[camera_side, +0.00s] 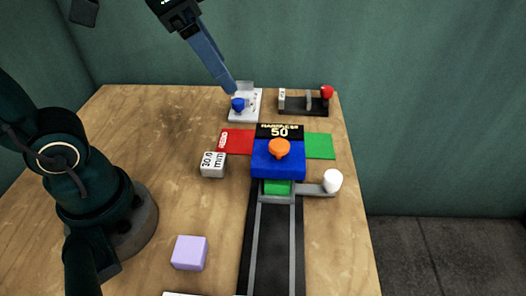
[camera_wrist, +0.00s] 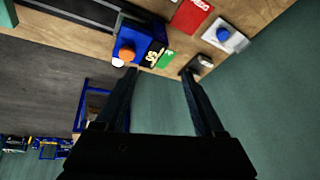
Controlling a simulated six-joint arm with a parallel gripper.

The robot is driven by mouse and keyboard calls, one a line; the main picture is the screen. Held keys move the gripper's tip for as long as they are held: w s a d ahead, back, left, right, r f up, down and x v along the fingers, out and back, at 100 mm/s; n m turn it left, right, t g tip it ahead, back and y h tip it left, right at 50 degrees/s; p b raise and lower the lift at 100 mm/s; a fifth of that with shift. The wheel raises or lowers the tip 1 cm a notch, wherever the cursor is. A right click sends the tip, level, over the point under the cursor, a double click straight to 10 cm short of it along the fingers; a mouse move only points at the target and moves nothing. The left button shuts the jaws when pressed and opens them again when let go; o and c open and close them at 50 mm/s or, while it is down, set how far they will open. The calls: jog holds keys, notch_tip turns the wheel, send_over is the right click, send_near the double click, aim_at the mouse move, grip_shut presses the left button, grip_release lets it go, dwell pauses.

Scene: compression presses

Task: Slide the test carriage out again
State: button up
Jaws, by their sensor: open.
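The blue press (camera_side: 278,165) has an orange knob (camera_side: 279,147) on top and a black sign reading 50 behind it. Below its front edge a green block (camera_side: 278,187), apparently on the carriage, shows at the head of a dark railed track (camera_side: 273,240). The rest of it is hidden under the press. A grey side arm (camera_side: 310,189) reaches right to a white knob (camera_side: 333,181). My gripper (camera_side: 230,88) is high at the back, near the white fixture in the picture. In the wrist view its fingers (camera_wrist: 160,74) are spread with nothing between them.
Red (camera_side: 236,141) and green (camera_side: 319,146) pads flank the press. A white fixture with a blue knob (camera_side: 238,104) and a black stand with a red ball (camera_side: 327,92) are behind. A marked block (camera_side: 213,164) and lilac cube (camera_side: 189,253) lie left of the track.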

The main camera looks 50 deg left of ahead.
jog(key=w+d+m+g, duration=0.1)
jog(key=w+d+m, duration=0.2)
jog(key=w, duration=0.3)
jog(key=m+g, duration=0.4)
jog(key=m, duration=0.1)
send_over(331, 175)
notch_tip(331, 175, down, 14)
jog(key=shift+w+r, duration=0.15)
jog(key=shift+r, duration=0.05)
jog(key=shift+f, duration=2.7)
grip_shut()
